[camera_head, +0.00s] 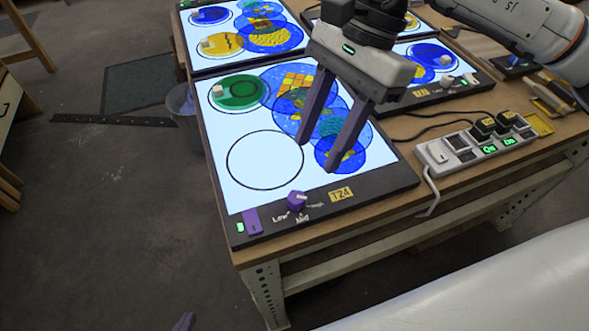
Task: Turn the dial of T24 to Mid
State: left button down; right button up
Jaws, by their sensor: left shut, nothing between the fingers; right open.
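The T24 light panel (222,166) lies on the table, its black front edge bearing a yellow T24 label (341,194). Its purple dial (297,200) has a white mark on its right side, towards the label at right; I cannot tell the exact setting. "Low" is printed left of the dial and "Mid" below it. My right gripper (317,168) is open and empty above the panel, fingertips pointing down, a little beyond and right of the dial, seemingly not touching it. Only a purple fingertip of my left gripper (185,322) shows at the bottom edge, low and away from the table.
A purple switch (252,221) with a green light is at the panel's front left corner. A power strip (467,146) with plugs lies to the right, its cable hanging over the table edge. Other lit panels stand behind, including one at top left (186,40). A bin (184,103) stands left.

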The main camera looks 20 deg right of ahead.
aim_at(297, 196)
jog(key=p+x, duration=0.1)
jog(key=x, duration=0.9)
jog(key=shift+s, duration=0.15)
jog(key=shift+c, duration=0.5)
